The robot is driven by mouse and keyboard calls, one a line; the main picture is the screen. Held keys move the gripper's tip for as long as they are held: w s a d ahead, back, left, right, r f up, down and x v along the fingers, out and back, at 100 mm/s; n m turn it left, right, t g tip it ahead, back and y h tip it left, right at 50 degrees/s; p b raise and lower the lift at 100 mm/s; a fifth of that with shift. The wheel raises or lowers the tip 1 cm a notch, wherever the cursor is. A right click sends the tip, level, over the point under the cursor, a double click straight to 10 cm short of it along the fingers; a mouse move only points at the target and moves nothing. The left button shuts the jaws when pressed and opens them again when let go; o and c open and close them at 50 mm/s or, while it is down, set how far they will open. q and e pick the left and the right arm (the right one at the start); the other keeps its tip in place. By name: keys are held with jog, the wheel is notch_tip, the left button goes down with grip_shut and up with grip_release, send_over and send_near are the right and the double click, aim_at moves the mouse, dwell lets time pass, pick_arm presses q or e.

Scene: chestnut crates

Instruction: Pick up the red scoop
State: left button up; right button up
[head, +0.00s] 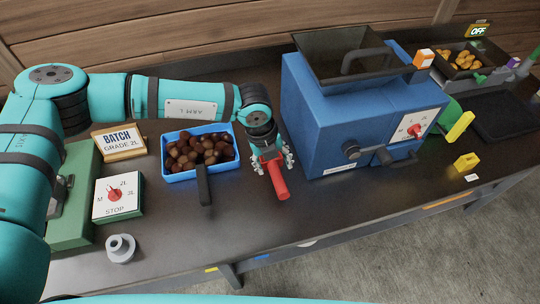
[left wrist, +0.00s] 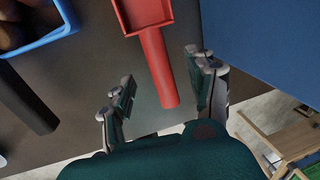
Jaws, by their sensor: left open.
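The red scoop (head: 277,181) lies on the dark bench between the blue crate of chestnuts and the blue machine. Its handle points to the front edge, and its pan is partly hidden by my gripper in the head view. My left gripper (head: 272,163) is over the scoop, open and empty. In the left wrist view, the red handle (left wrist: 156,66) runs between the two spread fingers of my left gripper (left wrist: 160,76), apart from both. How far the fingers are above the handle I cannot tell. My right gripper is not in view.
The blue crate (head: 180,176) of chestnuts stands close on the left, with a black handle (head: 204,186) in front. The blue machine (head: 330,125) stands close on the right. A grey knobbed piece (head: 121,248) lies front left. The bench front is clear.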

aim_at(276, 173)
pick_arm(q)
jog(key=shift+d+f+p, duration=0.15)
jog(key=shift+f+p, duration=0.2)
jog(key=shift+f, duration=0.6)
jog(key=shift+d+f+p, duration=0.2)
jog(key=shift+f+p, duration=0.1)
jog(key=shift+f, duration=0.7)
jog(key=shift+d+f+p, duration=0.15)
jog(key=shift+f+p, duration=0.2)
jog(key=shift+f, duration=0.6)
grip_shut()
